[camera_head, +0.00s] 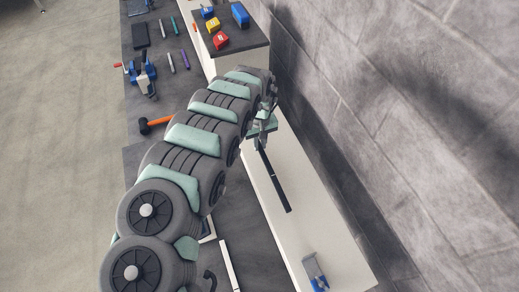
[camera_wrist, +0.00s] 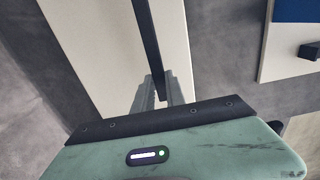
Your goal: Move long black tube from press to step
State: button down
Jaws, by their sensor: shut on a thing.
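The long black tube (camera_head: 275,183) is a thin dark bar over the long white step (camera_head: 325,245) in the head view. In the wrist view the tube (camera_wrist: 149,42) runs up from between my fingers past the top edge. My gripper (camera_head: 262,138) is shut on one end of the tube, above the far part of the step. The fingers (camera_wrist: 160,92) show in the wrist view. I cannot tell whether the tube touches the white surface. I cannot tell which fixture is the press.
A grey wall (camera_head: 410,140) runs along the step's right side. A small blue-and-grey fixture (camera_head: 315,272) stands at the step's near end. Red, yellow and blue blocks (camera_head: 221,40) sit on a dark-topped cabinet behind. A blue vise-like tool (camera_head: 145,77) and hammer (camera_head: 150,125) lie left.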

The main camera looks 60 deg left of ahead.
notch_tip(320, 180, down, 3)
jog(key=shift+d+r, duration=0.15)
jog(key=shift+f, duration=0.65)
jog(key=shift+f, duration=0.1)
jog(key=shift+f, duration=0.15)
jog(key=c, duration=1.4)
grip_release()
jog(key=shift+o, duration=0.2)
jog(key=shift+s, duration=0.1)
notch_tip(320, 180, up, 13)
jog(key=shift+f, duration=0.2)
